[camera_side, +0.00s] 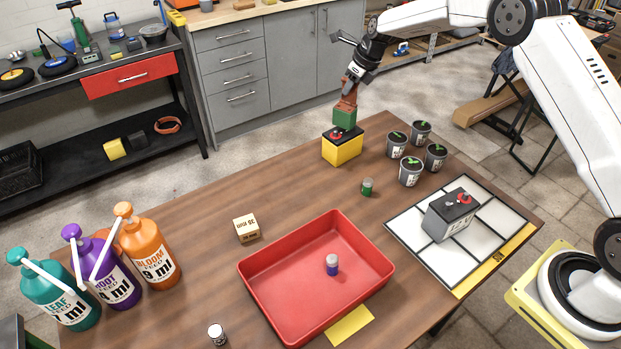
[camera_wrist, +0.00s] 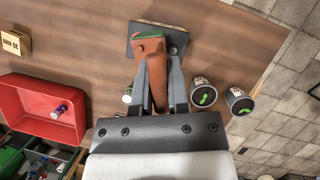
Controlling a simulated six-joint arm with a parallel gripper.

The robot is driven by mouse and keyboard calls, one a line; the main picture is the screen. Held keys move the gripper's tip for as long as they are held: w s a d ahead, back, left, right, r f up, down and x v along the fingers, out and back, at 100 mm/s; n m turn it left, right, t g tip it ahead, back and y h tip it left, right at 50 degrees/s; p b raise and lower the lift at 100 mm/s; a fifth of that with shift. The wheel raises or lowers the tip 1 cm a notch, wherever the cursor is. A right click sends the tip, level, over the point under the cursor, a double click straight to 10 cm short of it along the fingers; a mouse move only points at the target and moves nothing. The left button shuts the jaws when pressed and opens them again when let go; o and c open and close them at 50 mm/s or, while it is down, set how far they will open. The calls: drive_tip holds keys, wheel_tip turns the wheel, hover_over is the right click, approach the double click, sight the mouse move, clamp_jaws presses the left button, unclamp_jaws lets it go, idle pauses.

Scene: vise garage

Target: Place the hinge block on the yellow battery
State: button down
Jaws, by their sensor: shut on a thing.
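The hinge block (camera_side: 345,117) has a green lower part and a rust-brown upper part. My gripper (camera_side: 351,83) is shut on its brown upper part from above. In the wrist view the brown part of the hinge block (camera_wrist: 155,75) shows between the fingers of my gripper (camera_wrist: 157,62), with a sliver of green at its far end. The yellow battery (camera_side: 342,150), with a black top, stands directly under the block at the table's far edge. The block is at the battery's top; whether they touch I cannot tell. The battery's dark top (camera_wrist: 176,40) shows partly behind the block.
Several potted seedlings (camera_side: 410,172) stand just right of the battery. A small green-topped jar (camera_side: 367,187) is in front. A red tray (camera_side: 255,274), a grey battery (camera_side: 447,221) on a tiled mat (camera_side: 403,224) and a small box (camera_side: 246,229) are nearer. Table left of the battery is clear.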

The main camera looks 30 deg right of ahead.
drive_tip(key=shift+f, duration=0.6)
idle(0.3)
drive_tip(key=c, duration=0.6)
unclamp_jaws()
drive_tip(key=shift+s+r, duration=0.1)
drive_tip(key=shift+r, duration=0.8)
drive_tip(key=v, duration=1.1)
drive_tip(key=shift+s+d+r, duration=0.1)
drive_tip(key=shift+s+r, duration=0.05)
